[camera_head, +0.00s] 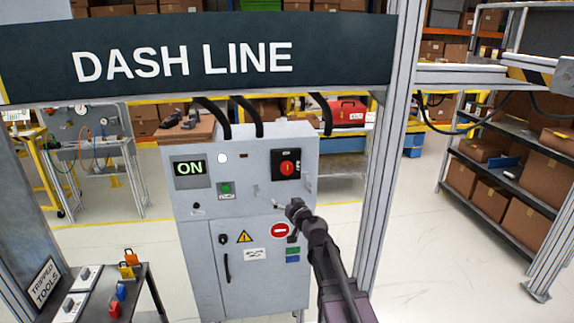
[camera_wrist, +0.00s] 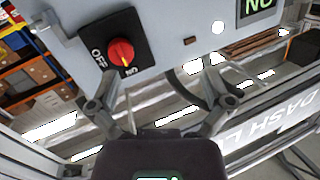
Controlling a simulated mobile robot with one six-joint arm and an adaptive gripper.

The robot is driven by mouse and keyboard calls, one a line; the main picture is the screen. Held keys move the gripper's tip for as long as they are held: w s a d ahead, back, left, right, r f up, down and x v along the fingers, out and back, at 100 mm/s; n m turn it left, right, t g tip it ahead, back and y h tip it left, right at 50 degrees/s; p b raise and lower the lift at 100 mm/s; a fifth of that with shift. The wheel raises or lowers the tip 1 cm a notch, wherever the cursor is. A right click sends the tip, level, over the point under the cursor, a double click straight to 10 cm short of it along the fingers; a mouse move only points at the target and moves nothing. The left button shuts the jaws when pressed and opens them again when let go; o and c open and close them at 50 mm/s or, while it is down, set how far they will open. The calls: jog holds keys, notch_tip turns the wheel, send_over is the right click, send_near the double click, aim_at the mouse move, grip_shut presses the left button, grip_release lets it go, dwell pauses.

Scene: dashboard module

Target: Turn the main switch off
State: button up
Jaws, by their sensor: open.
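The main switch is a red rotary knob (camera_head: 287,168) on a black square plate, at the upper right of the grey cabinet's front. In the wrist view the red knob (camera_wrist: 121,51) is at upper left, with OFF and ON lettered beside it. Its pale mark appears to point at ON. The display (camera_head: 190,168) on the cabinet reads ON in green. My gripper (camera_head: 294,208) is below the switch in the head view, in front of the panel. In the wrist view my gripper (camera_wrist: 152,88) has its fingers spread and empty, apart from the knob.
The grey cabinet (camera_head: 202,265) also bears a green button (camera_head: 226,188), a no-entry sign (camera_head: 281,230) and a door handle (camera_head: 227,266). A frame post (camera_head: 382,170) stands right of my arm. A tool table (camera_head: 92,296) is at lower left.

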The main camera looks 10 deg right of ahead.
aim_at(288, 169)
jog(key=w+d+r+m+t+h+p, duration=0.1)
jog(key=w+d+r+m+t+h, duration=0.1)
jog(key=w+d+r+m+h, duration=0.1)
jog(key=shift+w+d+r+h, duration=0.15)
jog(key=shift+d+h, duration=0.45)
jog(key=shift+d, duration=0.5)
jog(key=w, duration=0.9)
jog(key=w+a, duration=0.1)
jog(key=w, duration=0.3)
jog(key=shift+w, duration=0.4)
